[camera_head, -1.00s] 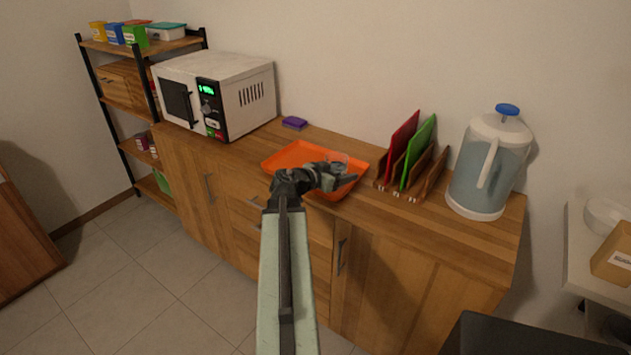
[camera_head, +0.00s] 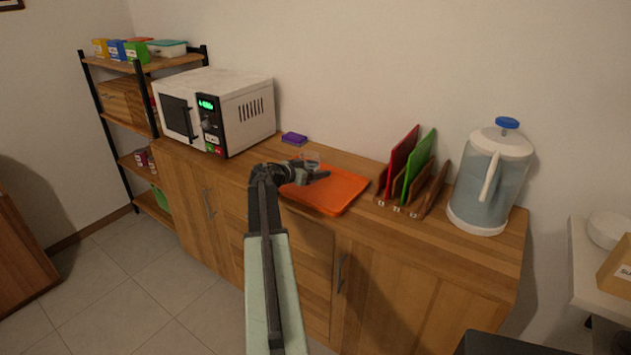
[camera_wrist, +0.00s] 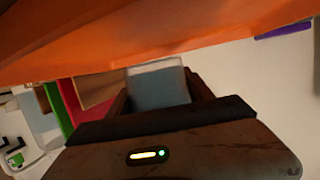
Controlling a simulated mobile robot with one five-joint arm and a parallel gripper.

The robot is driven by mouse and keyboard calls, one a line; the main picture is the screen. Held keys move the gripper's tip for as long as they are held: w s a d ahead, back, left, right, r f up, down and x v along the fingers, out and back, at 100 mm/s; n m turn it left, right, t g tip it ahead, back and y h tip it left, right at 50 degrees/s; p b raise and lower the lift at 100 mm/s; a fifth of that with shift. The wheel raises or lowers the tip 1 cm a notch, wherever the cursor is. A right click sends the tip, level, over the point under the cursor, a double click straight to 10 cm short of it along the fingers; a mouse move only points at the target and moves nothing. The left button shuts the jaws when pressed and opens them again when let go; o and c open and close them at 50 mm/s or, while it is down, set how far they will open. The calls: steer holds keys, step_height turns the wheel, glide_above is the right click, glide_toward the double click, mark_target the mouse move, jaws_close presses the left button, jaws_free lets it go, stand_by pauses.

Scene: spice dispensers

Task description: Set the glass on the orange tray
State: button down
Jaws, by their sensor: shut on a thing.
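My gripper (camera_head: 316,174) is shut on the small clear glass (camera_head: 311,159). In the head view, they show against the back left part of the orange tray (camera_head: 345,190). The tray lies flat on the wooden sideboard. Whether the glass base touches the tray is hidden by my gripper. My arm covers the tray's left side. In the wrist view the tray (camera_wrist: 120,40) fills the top. My gripper's dark body is at the bottom, with a pale blue-grey shape between the fingers; I cannot tell surely if this is the glass.
A rack with red and green boards (camera_head: 418,168) stands right of the tray, then a large water dispenser (camera_head: 488,185). A white microwave (camera_head: 240,105) stands left, and a purple sponge (camera_head: 294,138) lies behind the tray. Some bare wood shows between tray and rack.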

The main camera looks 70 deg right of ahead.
mark_target(316, 186)
steer(key=shift+w+f+b, duration=0.1)
steer(key=shift+f+b, duration=1.85)
steer(key=shift+f, duration=0.05)
steer(key=shift+c, duration=2.1)
jaws_free()
steer(key=shift+r, duration=0.1)
steer(key=shift+r, duration=0.15)
steer(key=p+v, duration=0.4)
steer(key=v, duration=0.8)
steer(key=shift+r, duration=0.1)
